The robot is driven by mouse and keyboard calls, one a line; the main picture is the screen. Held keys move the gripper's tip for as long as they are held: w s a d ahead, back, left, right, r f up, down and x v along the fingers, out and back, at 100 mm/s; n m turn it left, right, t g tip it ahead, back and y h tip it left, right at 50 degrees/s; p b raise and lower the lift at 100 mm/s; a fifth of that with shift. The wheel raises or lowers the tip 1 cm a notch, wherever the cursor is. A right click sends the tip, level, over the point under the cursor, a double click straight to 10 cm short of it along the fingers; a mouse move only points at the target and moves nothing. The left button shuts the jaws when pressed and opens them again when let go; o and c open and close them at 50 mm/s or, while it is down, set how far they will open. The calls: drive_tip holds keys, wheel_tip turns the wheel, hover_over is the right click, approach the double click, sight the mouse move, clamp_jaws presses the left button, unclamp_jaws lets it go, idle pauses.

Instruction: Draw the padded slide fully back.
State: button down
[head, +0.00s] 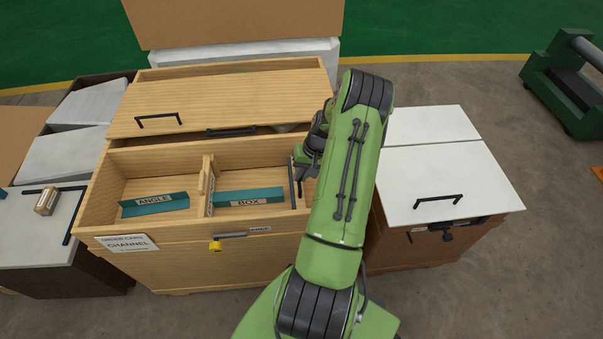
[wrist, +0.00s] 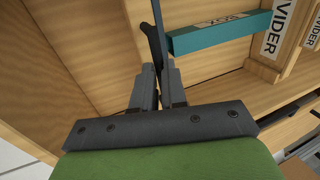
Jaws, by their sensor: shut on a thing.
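A slide (head: 231,236) with a grey bar and a yellow end sits on the front face of the wooden bin (head: 190,268), under its top edge. It looks like the padded slide, but I cannot be certain. My gripper (head: 299,163) is inside the bin's right part, apart from the yellow end. It is shut on a thin dark bar (head: 292,185), which also shows between the fingers (wrist: 158,78) in the wrist view. My arm hides the bin's right end, and what the dark bar belongs to is unclear.
Teal strips marked ANGLE (head: 154,204) and BOX (head: 248,198) lie in the bin, with a wooden divider (head: 207,185) between. A wooden lid (head: 215,100) with black handles covers the back. A white-topped cabinet (head: 450,180) stands right, a grey-topped one (head: 35,240) left.

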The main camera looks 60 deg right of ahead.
drive_tip(key=s+d, duration=0.7)
drive_tip(key=s, duration=0.1)
drive_tip(key=shift+s+d, duration=0.25)
drive_tip(key=shift+d, duration=0.05)
drive_tip(key=c, duration=1.2)
unclamp_jaws()
drive_tip(key=shift+s, duration=0.1)
drive_tip(key=shift+o, duration=0.2)
